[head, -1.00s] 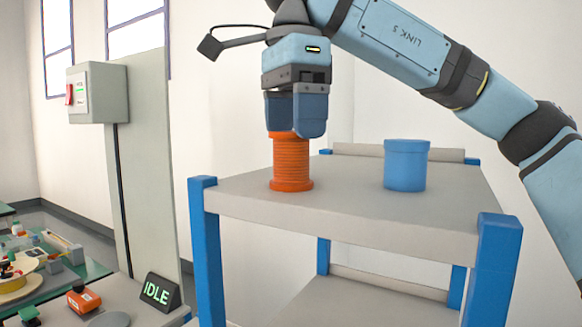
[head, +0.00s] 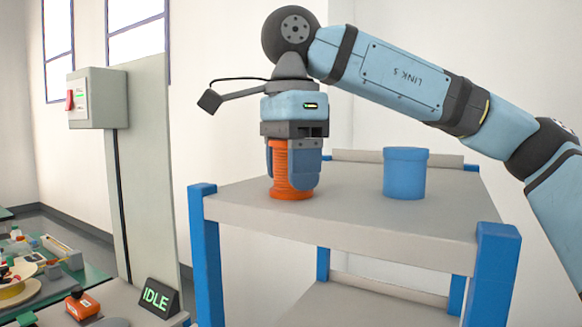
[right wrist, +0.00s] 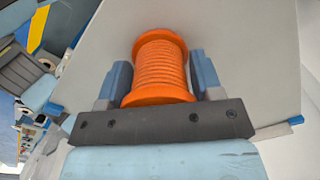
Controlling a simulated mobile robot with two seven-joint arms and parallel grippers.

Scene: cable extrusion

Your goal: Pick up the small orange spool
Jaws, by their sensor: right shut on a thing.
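The small orange spool (head: 291,168) stands upright on the grey top of the cart (head: 345,220), near its left side. My right gripper (head: 293,180) points down over it and is shut on it, one finger on each side. In the right wrist view the spool (right wrist: 160,70) sits between the two fingers of the gripper (right wrist: 161,88), its ribbed winding and both flanges showing. The spool's base appears to rest on the cart top. My left gripper is not in view.
A blue lidded canister (head: 405,173) stands on the cart to the right of the spool, with clear surface between. Blue corner posts (head: 207,255) rise slightly above the cart top. At lower left are a bench with an IDLE sign (head: 157,295) and a grey switch box (head: 97,98).

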